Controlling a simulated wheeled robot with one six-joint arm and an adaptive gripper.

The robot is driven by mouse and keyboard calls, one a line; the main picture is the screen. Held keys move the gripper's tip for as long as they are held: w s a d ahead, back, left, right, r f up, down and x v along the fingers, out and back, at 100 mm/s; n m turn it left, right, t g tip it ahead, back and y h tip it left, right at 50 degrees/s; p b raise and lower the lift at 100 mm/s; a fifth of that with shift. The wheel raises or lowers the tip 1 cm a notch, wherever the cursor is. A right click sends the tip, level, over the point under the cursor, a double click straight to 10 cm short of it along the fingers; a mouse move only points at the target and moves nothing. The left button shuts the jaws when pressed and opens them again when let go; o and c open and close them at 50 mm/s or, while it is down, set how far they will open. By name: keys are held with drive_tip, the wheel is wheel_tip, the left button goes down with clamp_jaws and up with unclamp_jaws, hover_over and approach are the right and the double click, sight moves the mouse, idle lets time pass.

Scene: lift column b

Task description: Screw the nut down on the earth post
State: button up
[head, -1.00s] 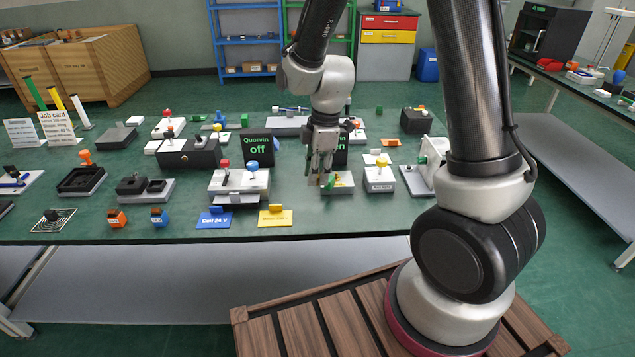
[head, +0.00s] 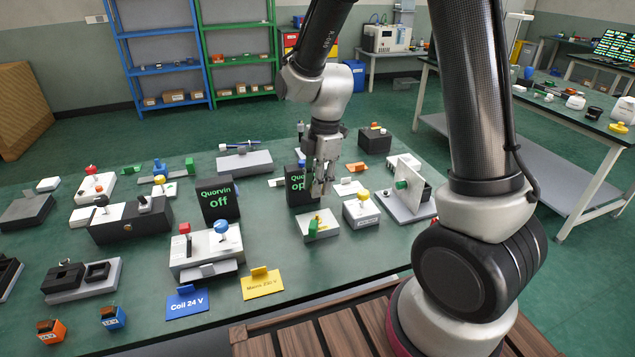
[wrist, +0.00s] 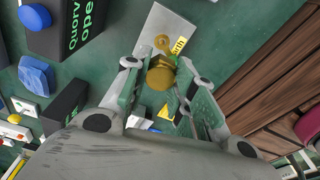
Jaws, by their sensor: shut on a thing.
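My gripper (head: 318,193) is above a small light grey base (head: 322,234) that carries a green block (head: 313,229) and a small brass part. In the wrist view, my gripper (wrist: 158,72) is shut on a round brass piece, which looks like the nut (wrist: 161,78). Beyond it, on the pale base plate (wrist: 160,20), a small brass round that looks like the earth post (wrist: 162,42) shows beside a yellow label (wrist: 179,45). The nut looks apart from the post. I cannot tell their height difference.
A white box with a yellow knob (head: 361,209) is close on the right. Blue (head: 187,303) and yellow (head: 262,284) cards lie in front. Bare green table separates the fixtures.

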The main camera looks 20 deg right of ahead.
sight(317, 215)
drive_tip(key=shift+f, duration=0.15)
drive_tip(key=shift+f, duration=2.75)
drive_tip(key=shift+f, duration=0.55)
idle(3.3)
drive_tip(key=shift+r, duration=0.1)
drive_tip(key=shift+r, duration=0.2)
drive_tip(key=shift+a, duration=0.1)
idle(0.9)
